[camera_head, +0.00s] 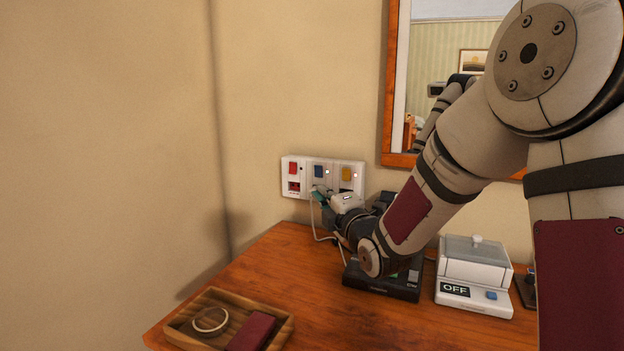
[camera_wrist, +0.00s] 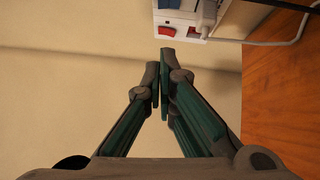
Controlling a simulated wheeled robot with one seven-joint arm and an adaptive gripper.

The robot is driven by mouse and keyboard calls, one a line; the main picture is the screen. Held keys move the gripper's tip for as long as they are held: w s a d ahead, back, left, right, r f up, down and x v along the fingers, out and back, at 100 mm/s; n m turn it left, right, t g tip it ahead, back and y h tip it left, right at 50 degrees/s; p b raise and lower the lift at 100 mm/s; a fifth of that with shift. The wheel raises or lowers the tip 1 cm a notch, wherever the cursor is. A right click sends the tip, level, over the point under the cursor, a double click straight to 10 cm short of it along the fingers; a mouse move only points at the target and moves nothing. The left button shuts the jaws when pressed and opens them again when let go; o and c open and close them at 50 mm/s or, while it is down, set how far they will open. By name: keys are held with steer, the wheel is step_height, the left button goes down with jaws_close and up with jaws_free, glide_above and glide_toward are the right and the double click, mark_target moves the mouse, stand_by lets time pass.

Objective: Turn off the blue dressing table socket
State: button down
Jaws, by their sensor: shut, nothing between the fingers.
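A white socket panel (camera_head: 304,176) is on the wall above the wooden dressing table. Its blue switch (camera_head: 319,170) is in the middle, with a lit indicator beside it. A red switch (camera_head: 292,168) is to its left and a yellow switch (camera_head: 346,173) to its right. My gripper (camera_head: 317,195) is shut and empty, just below the blue switch in the head view. In the wrist view, the shut fingertips (camera_wrist: 160,72) are near the red switch (camera_wrist: 168,31); the blue switch (camera_wrist: 169,3) is cut by the top edge. Contact cannot be told.
A dark device (camera_head: 385,286), a white box reading OFF (camera_head: 472,268) and a wooden tray (camera_head: 205,329) stand on the table. A framed mirror (camera_head: 390,100) hangs above.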

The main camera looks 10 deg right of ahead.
steer(key=shift+w, duration=0.1)
glide_toward(315, 170)
steer(key=w+a, duration=0.2)
steer(key=a, duration=0.3)
steer(key=w, duration=0.1)
steer(key=w+d+r+b, duration=0.1)
steer(key=w+d, duration=0.1)
steer(key=shift+w+d+r, duration=0.15)
steer(key=shift+w+r, duration=0.1)
steer(key=shift+w, duration=0.15)
steer(key=shift+w+r, duration=0.15)
steer(key=shift+r, duration=0.1)
steer(key=shift+w+d+m+g, duration=0.1)
steer(key=shift+d+m+g, duration=0.05)
steer(key=shift+m+g, duration=0.15)
